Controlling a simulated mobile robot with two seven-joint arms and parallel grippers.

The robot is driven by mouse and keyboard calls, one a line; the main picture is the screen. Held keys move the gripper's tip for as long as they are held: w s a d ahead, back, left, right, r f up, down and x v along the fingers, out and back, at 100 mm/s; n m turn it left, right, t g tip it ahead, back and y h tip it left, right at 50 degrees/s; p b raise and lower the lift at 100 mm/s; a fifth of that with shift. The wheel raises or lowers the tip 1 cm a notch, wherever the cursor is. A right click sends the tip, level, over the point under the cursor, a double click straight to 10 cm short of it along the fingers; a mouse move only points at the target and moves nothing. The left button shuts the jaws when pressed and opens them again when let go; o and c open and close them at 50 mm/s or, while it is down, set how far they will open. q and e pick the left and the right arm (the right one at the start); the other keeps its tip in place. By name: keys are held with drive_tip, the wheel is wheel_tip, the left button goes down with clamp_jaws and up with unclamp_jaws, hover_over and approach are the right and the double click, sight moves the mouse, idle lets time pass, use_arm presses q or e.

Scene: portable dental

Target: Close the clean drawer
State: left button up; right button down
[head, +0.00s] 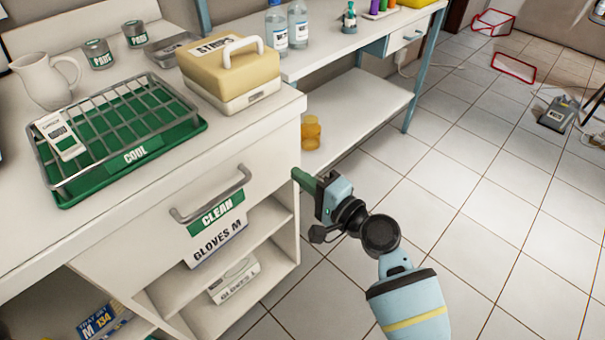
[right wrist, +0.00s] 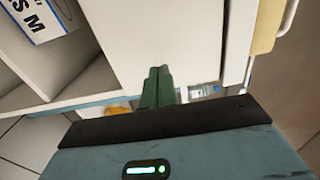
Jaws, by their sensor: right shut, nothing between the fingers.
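The clean drawer (head: 150,205) is in the upper part of the white cabinet in the head view. It has a grey bar handle (head: 210,195) and a green CLEAN label (head: 216,213). Its front looks close to the cabinet face; I cannot tell whether a small gap is left. My right gripper (head: 300,178) is at the right front corner of the cabinet, to the right of the handle. Its green fingers are together and empty. In the right wrist view the fingers (right wrist: 158,85) point at a white panel; contact is unclear. My left gripper is not in view.
On the cabinet top stand a green tray with a COOL label (head: 135,154), a yellow case (head: 228,75) and a white jug (head: 47,80). A box of gloves (head: 234,280) lies on the shelf below.

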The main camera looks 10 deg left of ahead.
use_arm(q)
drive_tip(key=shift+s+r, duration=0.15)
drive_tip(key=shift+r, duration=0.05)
use_arm(e)
drive_tip(key=v, duration=1)
drive_tip(key=shift+d+f, duration=0.1)
